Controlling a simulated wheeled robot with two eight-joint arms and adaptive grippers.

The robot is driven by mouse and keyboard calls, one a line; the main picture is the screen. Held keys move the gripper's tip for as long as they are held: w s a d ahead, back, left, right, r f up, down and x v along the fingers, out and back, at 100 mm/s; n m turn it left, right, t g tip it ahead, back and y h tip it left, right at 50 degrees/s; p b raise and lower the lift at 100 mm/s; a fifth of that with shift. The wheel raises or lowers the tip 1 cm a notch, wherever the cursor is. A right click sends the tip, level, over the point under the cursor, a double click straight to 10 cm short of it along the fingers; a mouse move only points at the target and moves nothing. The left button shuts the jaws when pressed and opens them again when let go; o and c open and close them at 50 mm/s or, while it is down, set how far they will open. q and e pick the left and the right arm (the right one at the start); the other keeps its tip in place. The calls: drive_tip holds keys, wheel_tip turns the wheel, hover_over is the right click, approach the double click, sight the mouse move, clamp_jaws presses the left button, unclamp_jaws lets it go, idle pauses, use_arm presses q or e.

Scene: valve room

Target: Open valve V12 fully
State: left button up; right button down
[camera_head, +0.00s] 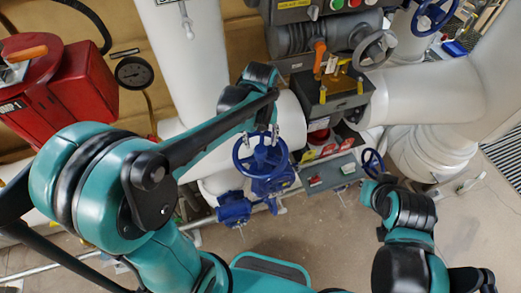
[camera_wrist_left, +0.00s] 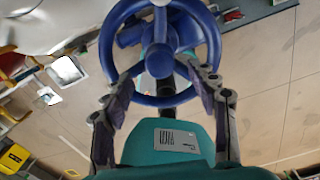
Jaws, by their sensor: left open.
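A blue handwheel valve (camera_head: 243,168) stands upright off the white pipe in the middle of the head view. The same wheel (camera_wrist_left: 112,62) fills the top middle of the left wrist view. No V12 label is readable on it. My left gripper (camera_head: 260,133) is at the wheel's far edge in the head view. In the left wrist view my left gripper (camera_wrist_left: 165,95) is open, its two fingers apart on either side of the wheel's near rim. Whether they touch the rim is unclear. My right arm's end is at the right, its fingers not distinguishable.
A smaller blue handwheel (camera_head: 373,162) is near my right arm. Bare floor (camera_head: 330,225) shows below.

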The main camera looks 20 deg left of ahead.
sight(260, 149)
use_arm(q)
drive_tip(key=shift+f+b, duration=2.4)
drive_tip(key=shift+f, duration=0.7)
drive_tip(key=shift+o, duration=0.3)
